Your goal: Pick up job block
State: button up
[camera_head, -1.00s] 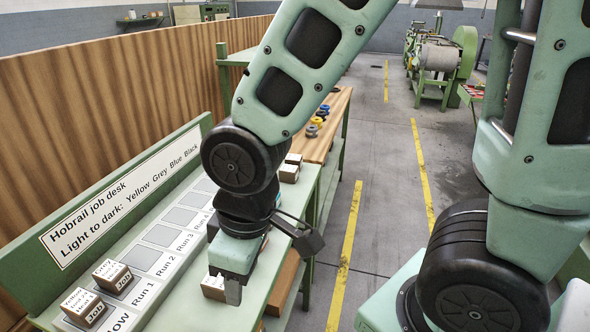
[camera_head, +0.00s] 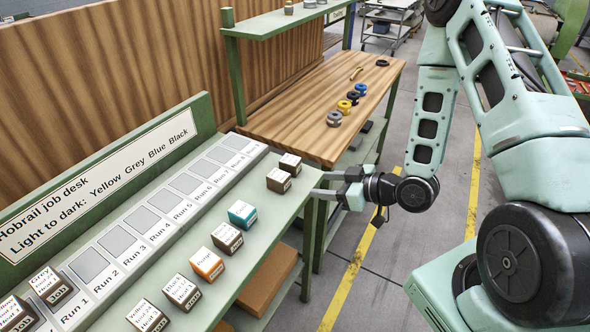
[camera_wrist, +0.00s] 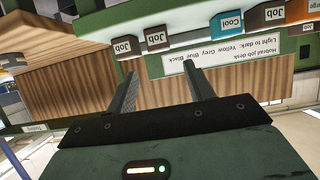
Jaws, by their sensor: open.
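Two dark job blocks with white tops stand at the far front corner of the green desk, a rear one (camera_head: 290,164) and a nearer one (camera_head: 278,181). In the wrist view they show upside down, labelled Job, as a left block (camera_wrist: 122,46) and a right block (camera_wrist: 157,38). My gripper (camera_head: 317,184) is open and empty, just off the desk's right edge, with its fingers pointing left towards these blocks. The fingers (camera_wrist: 158,70) also show apart in the wrist view, with a gap to the blocks. Two more job blocks, Grey (camera_head: 50,287) and Yellow (camera_head: 14,314), sit at the near left.
A teal Cool block (camera_head: 242,214), an orange Purge block (camera_head: 207,264) and several other blocks line the desk's front edge.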

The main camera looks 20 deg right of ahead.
jog(key=b, duration=1.4)
send_near(274, 178)
jog(key=f, duration=0.1)
jog(key=w+f, duration=0.1)
jog(key=f, duration=0.1)
jog(key=shift+w+d, duration=0.25)
jog(key=x, duration=0.1)
jog(key=p+x, duration=0.1)
jog(key=x, duration=0.1)
jog(key=shift+w+a+r, duration=0.2)
jog(key=shift+w+a, duration=0.05)
jog(key=shift+w, duration=0.05)
jog(key=shift+w+r+p+x, duration=0.15)
jog(key=shift+p+x, duration=0.3)
jog(key=shift+x, duration=1.1)
jog(key=shift+w+r+p+x, duration=0.1)
jog(key=shift+p+x, duration=0.3)
jog(key=shift+x, duration=1.2)
jog(key=shift+d, duration=0.1)
jog(key=c, duration=0.8)
